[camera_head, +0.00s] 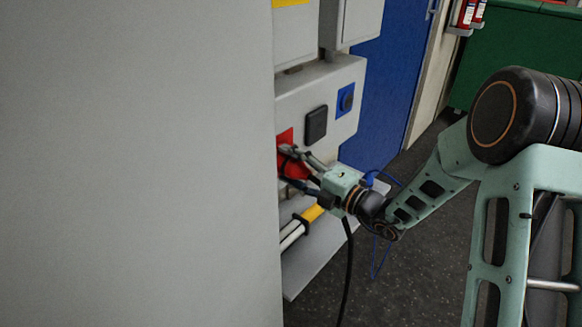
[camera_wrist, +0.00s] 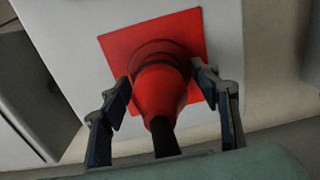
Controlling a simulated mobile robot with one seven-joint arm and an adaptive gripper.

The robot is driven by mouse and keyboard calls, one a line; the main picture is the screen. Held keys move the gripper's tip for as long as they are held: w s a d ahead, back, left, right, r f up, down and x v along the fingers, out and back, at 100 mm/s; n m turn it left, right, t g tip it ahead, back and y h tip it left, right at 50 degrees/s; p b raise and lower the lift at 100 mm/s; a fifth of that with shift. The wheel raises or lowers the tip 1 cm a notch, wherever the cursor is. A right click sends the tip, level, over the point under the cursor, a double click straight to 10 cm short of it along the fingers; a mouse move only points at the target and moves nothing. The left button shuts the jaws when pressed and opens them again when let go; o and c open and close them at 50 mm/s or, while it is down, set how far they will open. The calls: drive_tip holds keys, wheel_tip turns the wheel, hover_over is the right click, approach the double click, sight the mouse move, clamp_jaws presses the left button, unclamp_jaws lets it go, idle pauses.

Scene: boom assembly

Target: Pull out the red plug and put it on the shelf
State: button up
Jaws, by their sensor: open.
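The red plug (camera_wrist: 160,93) sits in a red square socket plate (camera_wrist: 194,28) on a pale grey cabinet, with a black cable (camera_wrist: 165,137) running from its near end. In the head view the red plate (camera_head: 284,138) and plug (camera_head: 296,169) are partly hidden by my gripper (camera_head: 290,166). In the wrist view my gripper (camera_wrist: 162,83) is open, with one finger on each side of the plug. I cannot tell whether the fingers touch it. The shelf may be the light grey ledge (camera_head: 318,258) low on the cabinet, below the socket; I cannot be sure.
A black cover (camera_head: 316,125) and a blue socket (camera_head: 345,100) are beside the plug on the cabinet. A yellow-and-white bar (camera_head: 300,228) lies below my gripper. A large grey wall (camera_head: 140,160) blocks the left.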

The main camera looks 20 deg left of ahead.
sight(309, 176)
drive_tip(key=shift+c, duration=0.3)
clamp_jaws()
drive_tip(key=shift+p+v, duration=1.15)
drive_tip(key=shift+v, duration=1.9)
